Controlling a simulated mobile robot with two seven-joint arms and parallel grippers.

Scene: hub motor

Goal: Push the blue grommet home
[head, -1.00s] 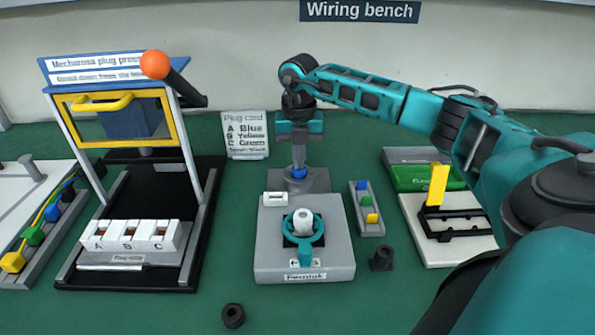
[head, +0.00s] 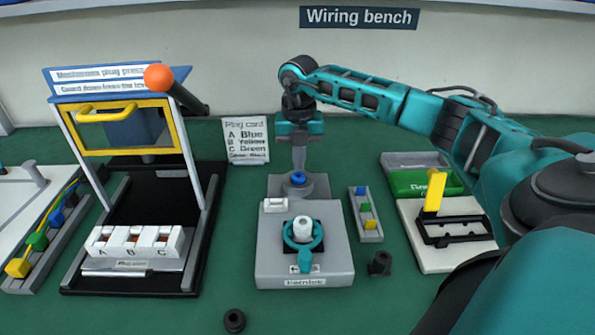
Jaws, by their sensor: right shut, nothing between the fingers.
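The blue grommet (head: 298,179) sits at the grey back part of the fixture (head: 265,262), as a small blue ring with a dark centre. My right gripper (head: 299,168) points straight down over it. Its fingers are shut with nothing between them, and their tips are at or just above the grommet. I cannot tell whether they touch it or how deep it sits. On the front of the fixture a teal ring with a lever (head: 304,258) surrounds a white rounded plug (head: 303,228). My left gripper is out of view.
A small grey rack (head: 370,235) with blue, green and yellow pieces stands right of the fixture. Black cylinders (head: 380,264) (head: 234,320) are on the green bench. A plug press (head: 185,170) stands left. A green bin (head: 424,183) and a white board (head: 445,262) stand right.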

